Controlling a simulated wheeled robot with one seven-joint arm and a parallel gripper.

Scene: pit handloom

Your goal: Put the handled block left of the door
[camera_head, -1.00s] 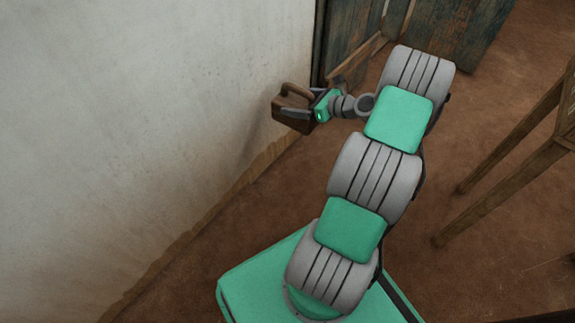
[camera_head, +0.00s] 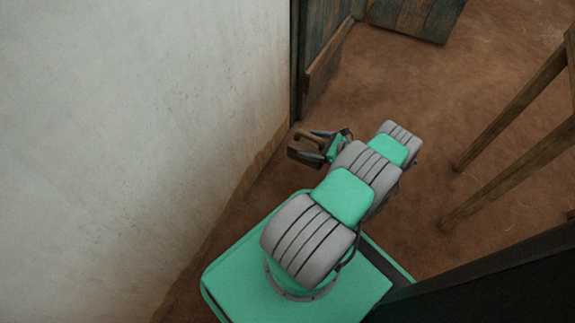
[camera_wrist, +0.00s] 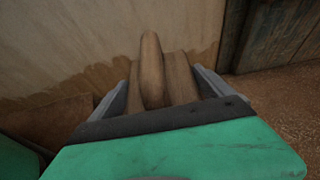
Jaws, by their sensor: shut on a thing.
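The handled block (camera_head: 305,149) is brown wood with a raised handle on top. My gripper (camera_head: 322,148) is shut on it and holds it out beside the base of the white wall. In the wrist view the block (camera_wrist: 165,80) sits between the two grey fingers of my gripper (camera_wrist: 165,92), its handle pointing away toward the wall. The door (camera_head: 328,50) is dark weathered wood in a frame, beyond the block at the top; it also shows at the upper right of the wrist view (camera_wrist: 280,35). The block's underside is hidden, and I cannot tell its height above the floor.
The white wall (camera_head: 130,120) fills the left side, with a stained lower edge. A second dark wooden panel (camera_head: 418,15) stands at the top. Wooden legs of a piece of furniture (camera_head: 510,165) stand at the right. Brown floor (camera_head: 420,90) between is clear.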

